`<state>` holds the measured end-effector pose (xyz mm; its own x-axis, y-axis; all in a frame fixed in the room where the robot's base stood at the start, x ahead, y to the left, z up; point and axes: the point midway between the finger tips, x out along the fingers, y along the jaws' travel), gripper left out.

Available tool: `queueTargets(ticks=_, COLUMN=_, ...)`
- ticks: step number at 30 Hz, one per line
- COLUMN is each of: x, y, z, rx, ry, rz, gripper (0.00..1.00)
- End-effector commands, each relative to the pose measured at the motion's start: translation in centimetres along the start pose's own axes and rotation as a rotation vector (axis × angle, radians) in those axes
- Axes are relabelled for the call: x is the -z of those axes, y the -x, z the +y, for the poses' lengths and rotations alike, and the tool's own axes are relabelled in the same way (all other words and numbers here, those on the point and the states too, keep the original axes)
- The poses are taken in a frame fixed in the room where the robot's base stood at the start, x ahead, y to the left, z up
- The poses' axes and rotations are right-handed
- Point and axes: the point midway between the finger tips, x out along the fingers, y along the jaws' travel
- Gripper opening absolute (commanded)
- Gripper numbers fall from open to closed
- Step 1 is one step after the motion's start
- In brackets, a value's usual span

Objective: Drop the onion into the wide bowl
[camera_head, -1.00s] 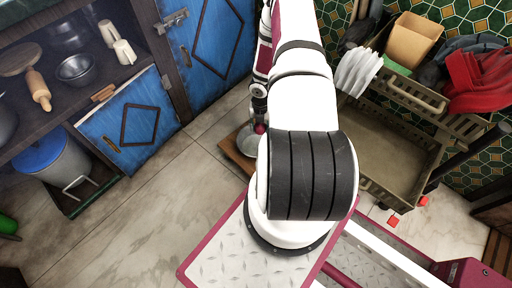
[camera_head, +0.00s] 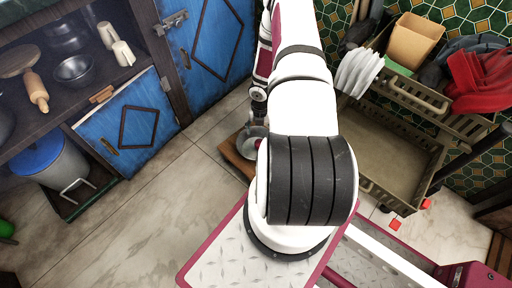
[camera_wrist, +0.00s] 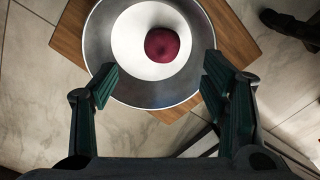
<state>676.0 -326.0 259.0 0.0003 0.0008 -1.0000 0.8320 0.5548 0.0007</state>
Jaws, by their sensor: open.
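The onion (camera_wrist: 162,45) is dark red and round. In the wrist view it shows inside the outline of the wide bowl, against its white middle and right of centre, clear of both fingers. The wide bowl (camera_wrist: 105,50) has a broad grey metallic rim and sits on a wooden board (camera_wrist: 68,35). My gripper (camera_wrist: 160,82) is open and empty, its two dark green fingers spread over the near side of the bowl. In the head view only the left part of the bowl (camera_head: 246,147) shows beside my arm; the onion is hidden there.
A blue cabinet (camera_head: 128,125) with an open door stands left, with a metal bowl (camera_head: 75,70) and rolling pin (camera_head: 38,92) on its shelf. A grey bin (camera_head: 52,168) is below. A drawer-like rack (camera_head: 395,150) stands right. The tiled floor at left is mostly clear.

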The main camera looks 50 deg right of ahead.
Motion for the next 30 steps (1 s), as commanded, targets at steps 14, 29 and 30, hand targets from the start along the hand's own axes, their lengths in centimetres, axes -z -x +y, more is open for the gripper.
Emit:
queueTargets(ticks=14, x=-0.1, y=8.9, z=-0.1, rx=0.0, ry=-0.001, rz=-0.003, gripper=0.67)
queueTargets(ticks=29, x=0.0, y=11.4, z=0.0, rx=0.001, ry=0.0, rz=0.0, gripper=0.67)
queueTargets(ticks=30, x=0.0, y=11.4, z=0.0, rx=0.001, ry=0.0, rz=0.0, gripper=0.67)
